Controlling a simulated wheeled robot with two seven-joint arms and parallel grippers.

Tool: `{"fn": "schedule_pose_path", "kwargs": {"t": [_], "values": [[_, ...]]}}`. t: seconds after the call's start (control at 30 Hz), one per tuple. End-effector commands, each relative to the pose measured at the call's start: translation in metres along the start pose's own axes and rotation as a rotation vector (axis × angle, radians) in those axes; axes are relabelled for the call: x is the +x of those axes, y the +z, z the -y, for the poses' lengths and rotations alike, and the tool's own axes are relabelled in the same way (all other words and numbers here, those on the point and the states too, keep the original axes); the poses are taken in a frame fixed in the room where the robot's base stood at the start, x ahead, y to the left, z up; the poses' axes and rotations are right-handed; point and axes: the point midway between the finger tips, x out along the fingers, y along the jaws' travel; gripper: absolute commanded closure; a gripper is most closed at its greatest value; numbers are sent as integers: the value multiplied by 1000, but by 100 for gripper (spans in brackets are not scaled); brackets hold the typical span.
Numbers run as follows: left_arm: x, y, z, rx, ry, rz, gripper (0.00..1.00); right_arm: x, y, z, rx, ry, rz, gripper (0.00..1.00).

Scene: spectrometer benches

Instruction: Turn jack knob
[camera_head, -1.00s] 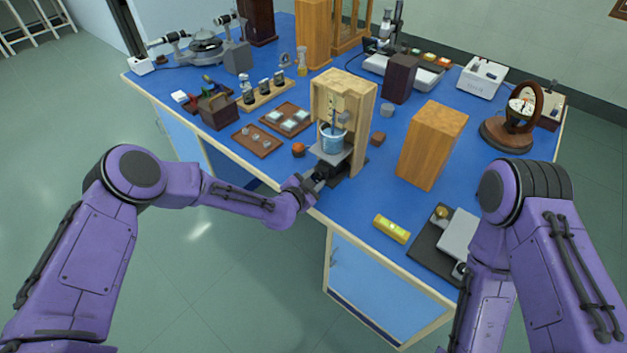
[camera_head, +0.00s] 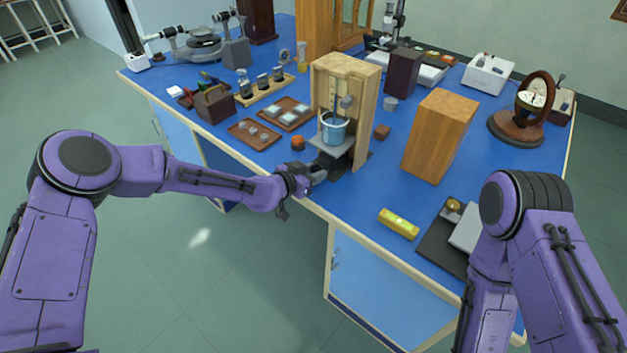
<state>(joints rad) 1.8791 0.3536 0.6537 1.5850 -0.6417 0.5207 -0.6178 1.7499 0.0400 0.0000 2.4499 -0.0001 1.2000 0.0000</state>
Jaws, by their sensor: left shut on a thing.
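A small jack with a grey top plate (camera_head: 326,143) and a dark base stands inside an open wooden frame (camera_head: 361,75) near the table's front edge. A light blue cup (camera_head: 334,130) sits on the plate. My left gripper (camera_head: 317,175) reaches in from the left at the front of the jack, low beside its dark base. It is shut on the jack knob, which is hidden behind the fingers. My right arm shows at the right, but its gripper is out of view.
An orange ball (camera_head: 298,143) and a tray of small weights (camera_head: 254,134) lie left of the frame. A wooden block (camera_head: 440,135) stands to its right. A yellow level (camera_head: 398,223) lies near the front edge. Blue table top is clear between the frame and the level.

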Motion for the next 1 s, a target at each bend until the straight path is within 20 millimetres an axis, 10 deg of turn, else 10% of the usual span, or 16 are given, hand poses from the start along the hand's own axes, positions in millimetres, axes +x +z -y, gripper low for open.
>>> {"fn": "schedule_pose_path", "kwargs": {"t": [0.77,0.8,1.0], "values": [[0,0,1,-103,42,1,93,18,8,2,0,0,0,57],[0,0,1,-103,42,1,52,18,8,2,0,0,0,57],[0,0,0,-102,43,1,52,19,8,2,0,0,0,57]]}}
